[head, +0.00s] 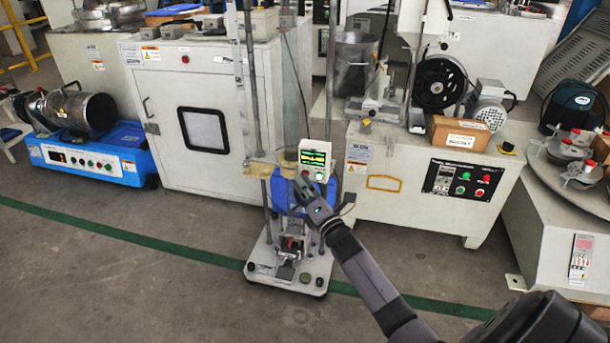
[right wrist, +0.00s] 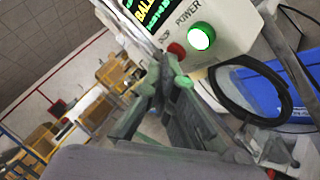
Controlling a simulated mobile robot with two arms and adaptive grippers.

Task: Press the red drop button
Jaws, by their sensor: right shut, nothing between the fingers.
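The red button (right wrist: 177,50) is on the white control box (right wrist: 232,20), left of a lit green power button (right wrist: 201,36) and under a partly cut-off "OP" label. The box (head: 328,157) stands on the test machine in the head view, where the red button is too small to make out. My right gripper (head: 302,188) is shut and empty just below the box. In the right wrist view, its fingertips (right wrist: 166,76) are just below the red button; I cannot tell whether they touch it. My left gripper is not in view.
The drop test machine's base (head: 262,262) stands on the floor across a green line. A blue part (head: 280,193) and a black cable loop (right wrist: 284,92) are near my gripper. A large white cabinet (head: 175,165) and a control cabinet (head: 410,205) flank the machine. Front floor is clear.

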